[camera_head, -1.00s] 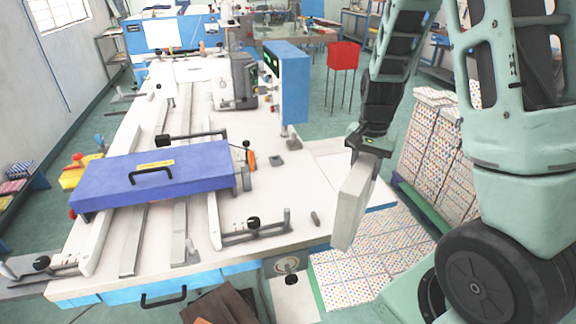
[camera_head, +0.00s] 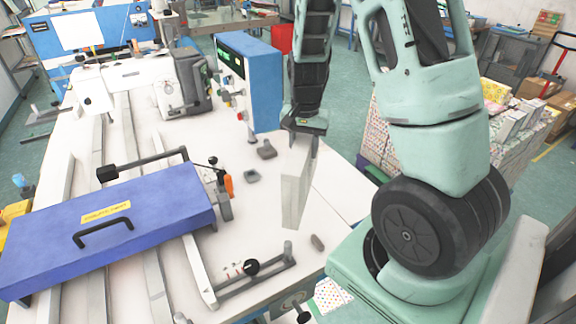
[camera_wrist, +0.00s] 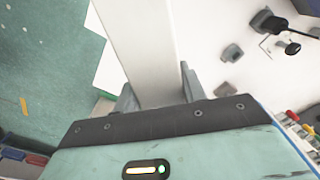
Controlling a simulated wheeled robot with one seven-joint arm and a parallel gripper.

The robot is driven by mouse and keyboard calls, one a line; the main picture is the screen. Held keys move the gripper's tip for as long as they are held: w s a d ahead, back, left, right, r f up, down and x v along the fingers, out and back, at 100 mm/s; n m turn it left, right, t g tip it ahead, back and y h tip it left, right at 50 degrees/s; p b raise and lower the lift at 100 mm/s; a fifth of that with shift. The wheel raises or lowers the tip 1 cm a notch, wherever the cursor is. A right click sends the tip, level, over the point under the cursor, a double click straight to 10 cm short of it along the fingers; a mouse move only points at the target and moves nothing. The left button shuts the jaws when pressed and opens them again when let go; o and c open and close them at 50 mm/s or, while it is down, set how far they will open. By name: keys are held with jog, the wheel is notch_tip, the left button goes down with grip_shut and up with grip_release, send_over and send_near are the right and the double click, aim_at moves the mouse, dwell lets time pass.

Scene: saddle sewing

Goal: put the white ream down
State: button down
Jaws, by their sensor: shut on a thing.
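The white ream (camera_head: 296,186) is a pale upright slab in the head view, hanging below my gripper (camera_head: 304,136) over the right part of the white machine table (camera_head: 335,190). In the wrist view the ream (camera_wrist: 143,45) extends away between the two fingers of my gripper (camera_wrist: 157,92), which are shut on it. The wrist view shows floor to the left of the ream and the table top to its right. I cannot tell whether its lower end touches the table.
A blue cover with a black handle (camera_head: 105,225) lies across the rails at left. A blue control box (camera_head: 250,80) stands behind the ream. Small grey blocks (camera_head: 267,150) and a dark peg (camera_head: 317,242) are on the table. Printed stacks (camera_head: 510,125) stand at right.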

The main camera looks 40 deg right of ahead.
jog(key=shift+f+p, duration=0.85)
jog(key=shift+f, duration=3.45)
jog(key=shift+f, duration=0.15)
jog(key=c, duration=0.8)
grip_release()
jog(key=shift+s, duration=0.1)
